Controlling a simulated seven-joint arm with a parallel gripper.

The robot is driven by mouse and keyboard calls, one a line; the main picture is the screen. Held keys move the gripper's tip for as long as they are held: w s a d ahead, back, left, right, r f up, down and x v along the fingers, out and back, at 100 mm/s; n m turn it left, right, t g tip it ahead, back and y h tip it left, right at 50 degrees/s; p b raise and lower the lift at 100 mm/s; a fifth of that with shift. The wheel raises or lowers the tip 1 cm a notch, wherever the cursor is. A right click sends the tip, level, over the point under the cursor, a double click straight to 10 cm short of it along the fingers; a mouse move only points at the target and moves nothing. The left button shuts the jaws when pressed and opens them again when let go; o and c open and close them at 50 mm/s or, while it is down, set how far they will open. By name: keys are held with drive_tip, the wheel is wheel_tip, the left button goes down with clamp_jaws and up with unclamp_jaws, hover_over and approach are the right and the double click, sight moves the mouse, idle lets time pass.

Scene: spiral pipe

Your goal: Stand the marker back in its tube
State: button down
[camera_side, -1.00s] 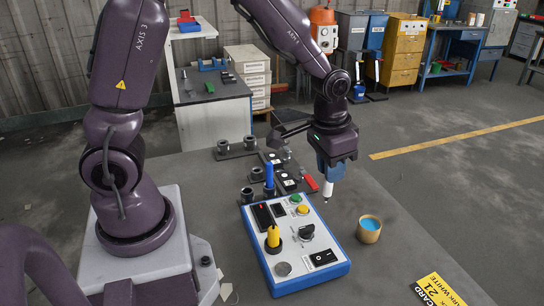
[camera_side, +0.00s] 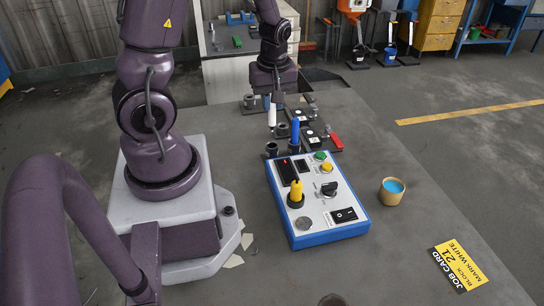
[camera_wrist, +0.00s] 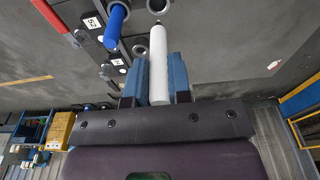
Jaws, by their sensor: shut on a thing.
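My gripper (camera_side: 272,97) is shut on a white marker (camera_side: 272,116), held tip down above the far left side of the table. In the wrist view the white marker (camera_wrist: 158,62) lies between the blue fingers of my gripper (camera_wrist: 159,80). Dark round tubes stand close by: one empty tube (camera_side: 271,149) and another tube (camera_side: 282,130). A blue marker (camera_side: 295,131) stands upright in a tube; it also shows in the wrist view (camera_wrist: 115,25). An open tube (camera_wrist: 139,49) shows beside the white marker's tip.
The blue-edged control panel (camera_side: 338,197) with buttons and switches sits in front. Black blocks (camera_side: 313,138) and a red-handled piece (camera_side: 336,141) lie behind it. A tan cup with blue contents (camera_side: 392,191) and a job card (camera_side: 459,264) are at right, with bare table around.

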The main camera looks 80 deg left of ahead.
sight(272, 125)
drive_tip(key=shift+n, duration=1)
drive_tip(key=shift+f, duration=0.35)
drive_tip(key=shift+n, duration=0.3)
wheel_tip(272, 125, down, 7)
drive_tip(key=shift+f, duration=0.2)
drive_tip(key=c, duration=1.1)
unclamp_jaws()
drive_tip(key=shift+f, duration=0.15)
drive_tip(key=shift+o, duration=0.2)
